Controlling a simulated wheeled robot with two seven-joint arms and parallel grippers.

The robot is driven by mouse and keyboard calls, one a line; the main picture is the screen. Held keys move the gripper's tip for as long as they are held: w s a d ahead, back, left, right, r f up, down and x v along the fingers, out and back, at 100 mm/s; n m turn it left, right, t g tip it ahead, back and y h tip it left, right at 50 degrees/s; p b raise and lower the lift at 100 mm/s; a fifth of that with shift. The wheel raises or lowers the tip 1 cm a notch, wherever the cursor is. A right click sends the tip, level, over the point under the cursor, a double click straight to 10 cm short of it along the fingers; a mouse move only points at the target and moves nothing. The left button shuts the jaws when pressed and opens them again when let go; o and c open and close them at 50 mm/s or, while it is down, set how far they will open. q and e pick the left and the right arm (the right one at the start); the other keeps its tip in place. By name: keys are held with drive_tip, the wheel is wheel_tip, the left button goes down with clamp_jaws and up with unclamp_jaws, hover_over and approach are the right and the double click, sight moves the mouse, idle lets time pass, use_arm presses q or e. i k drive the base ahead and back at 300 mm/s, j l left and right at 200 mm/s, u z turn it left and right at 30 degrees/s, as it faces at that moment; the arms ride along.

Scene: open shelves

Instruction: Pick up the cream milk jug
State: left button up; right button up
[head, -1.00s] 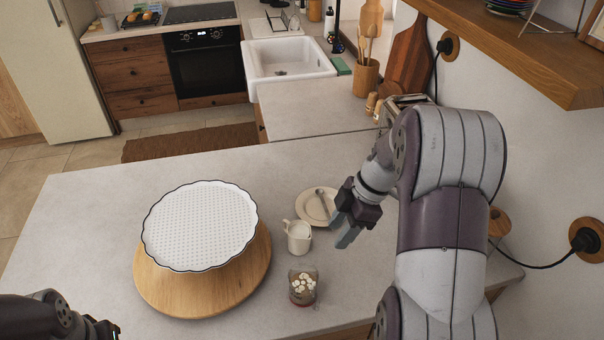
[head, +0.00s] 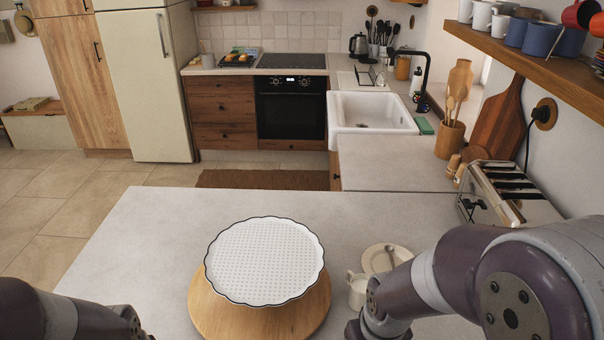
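The cream milk jug (head: 357,290) stands upright on the pale counter, right of the round wooden board and in front of a small plate. Its handle points left. My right arm comes in from the right, and its wrist partly covers the jug's right side. The dark front of my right gripper (head: 356,329) shows just below the jug at the bottom edge. Its fingers are out of frame or hidden, so I cannot see contact. Part of my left gripper (head: 130,320) shows at the bottom left. Its fingers cannot be made out.
A wooden board (head: 205,318) with a white scalloped dish (head: 265,260) on it stands left of the jug. The cream plate (head: 376,261) holds a spoon. A toaster (head: 478,208) and a mug shelf (head: 540,60) are at the right. The counter left of the board is clear.

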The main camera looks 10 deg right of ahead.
sight(357, 284)
drive_tip(key=z, duration=0.85)
